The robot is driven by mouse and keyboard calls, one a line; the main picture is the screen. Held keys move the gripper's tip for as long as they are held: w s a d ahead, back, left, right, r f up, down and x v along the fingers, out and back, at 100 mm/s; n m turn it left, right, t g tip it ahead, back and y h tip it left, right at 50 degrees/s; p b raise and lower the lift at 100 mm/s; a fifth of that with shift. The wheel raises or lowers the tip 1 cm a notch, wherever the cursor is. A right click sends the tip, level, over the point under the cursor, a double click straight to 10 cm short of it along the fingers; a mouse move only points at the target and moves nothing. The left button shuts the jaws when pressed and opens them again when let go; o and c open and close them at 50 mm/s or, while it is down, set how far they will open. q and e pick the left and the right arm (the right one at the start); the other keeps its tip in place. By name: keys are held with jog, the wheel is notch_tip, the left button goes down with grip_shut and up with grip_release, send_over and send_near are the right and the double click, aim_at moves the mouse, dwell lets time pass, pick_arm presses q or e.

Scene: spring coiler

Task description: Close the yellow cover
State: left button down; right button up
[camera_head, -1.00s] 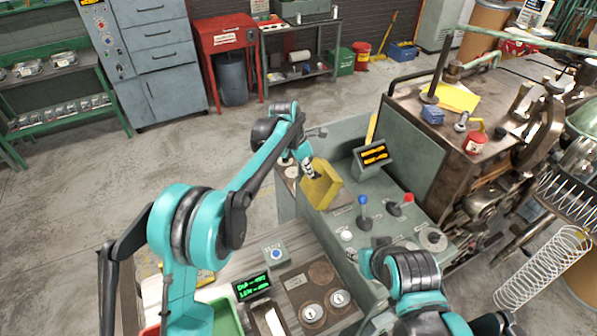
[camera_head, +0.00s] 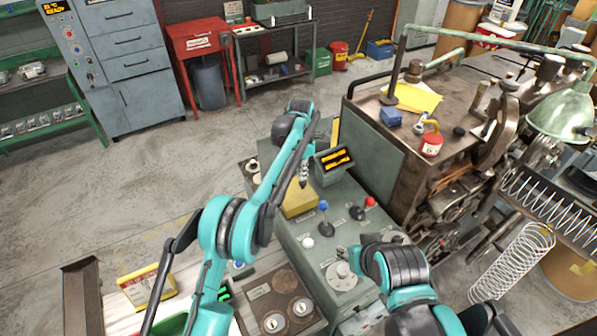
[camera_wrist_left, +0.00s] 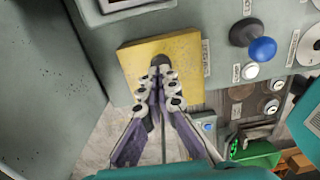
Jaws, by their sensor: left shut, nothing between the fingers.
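The yellow cover (camera_head: 299,203) is on the grey-green control console, left of the blue-knobbed lever. It looks lowered and lies roughly level with the panel. In the left wrist view the cover (camera_wrist_left: 187,52) shows as a flat yellow plate. My left gripper (camera_head: 303,182) is shut and empty, pointing down at the cover. Its fingertips (camera_wrist_left: 160,64) overlap the plate in the left wrist view; whether they touch it I cannot tell. The cover's hinge is hidden. My right gripper (camera_head: 357,259) is low over the console's near part, mostly hidden by its own arm.
The blue-knobbed lever (camera_head: 323,206) and red-knobbed lever (camera_head: 370,202) stand to the right of the cover. A small display box (camera_head: 334,160) is just behind it. The large coiling machine (camera_head: 400,150) fills the right. Open floor (camera_head: 150,190) lies left.

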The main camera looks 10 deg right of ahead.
pick_arm(q)
jog(key=shift+w+d+f, duration=0.3)
jog(key=shift+d+f, duration=0.45)
jog(key=shift+f, duration=0.15)
pick_arm(e)
jog(key=shift+w+d+f, duration=0.15)
jog(key=shift+d+f, duration=0.15)
jog(key=shift+d, duration=0.1)
pick_arm(q)
jog(key=shift+r, duration=0.1)
